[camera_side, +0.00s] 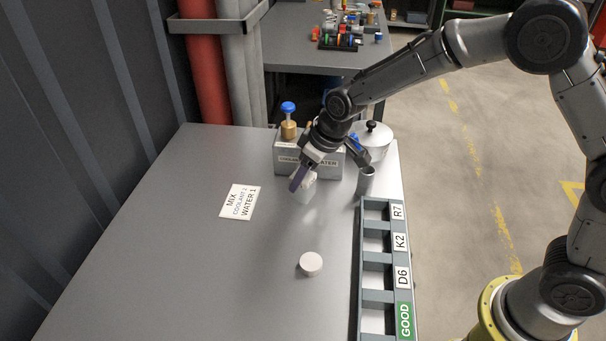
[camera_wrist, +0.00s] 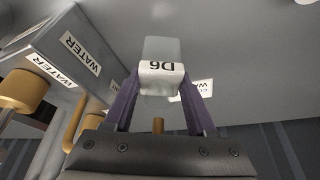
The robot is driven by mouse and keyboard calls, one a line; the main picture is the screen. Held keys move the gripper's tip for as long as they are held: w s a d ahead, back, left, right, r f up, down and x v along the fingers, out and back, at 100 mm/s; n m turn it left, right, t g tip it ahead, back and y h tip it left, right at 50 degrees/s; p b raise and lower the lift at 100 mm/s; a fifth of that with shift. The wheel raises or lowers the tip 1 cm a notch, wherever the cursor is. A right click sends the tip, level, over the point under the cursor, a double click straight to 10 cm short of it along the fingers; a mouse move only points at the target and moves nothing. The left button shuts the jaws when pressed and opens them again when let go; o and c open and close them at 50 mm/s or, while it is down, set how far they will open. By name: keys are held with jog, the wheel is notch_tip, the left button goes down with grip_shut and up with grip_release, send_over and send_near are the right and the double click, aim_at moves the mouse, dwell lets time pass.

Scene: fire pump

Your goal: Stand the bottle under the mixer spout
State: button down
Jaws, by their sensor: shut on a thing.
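My gripper (camera_side: 302,180) is shut on a pale translucent bottle (camera_side: 305,194) in front of the mixer. In the wrist view the purple fingers (camera_wrist: 160,98) close on both sides of the bottle (camera_wrist: 161,50), whose white label reads D6. The mixer (camera_side: 321,163) is a grey box with COOLANT and WATER labels, brass fittings and blue knobs, partly hidden by my gripper. In the wrist view the mixer's labelled box (camera_wrist: 75,50) is at left. I cannot tell whether the bottle's base touches the table or whether it is under the spout.
A white round cap (camera_side: 311,264) lies on the grey table (camera_side: 190,260). A sign card (camera_side: 240,202) reads MIX COOLANT 2 WATER 1.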

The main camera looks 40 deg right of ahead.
jog(key=shift+f, duration=0.1)
jog(key=shift+f, duration=0.3)
jog(key=shift+f, duration=0.2)
jog(key=shift+c, duration=1)
grip_release()
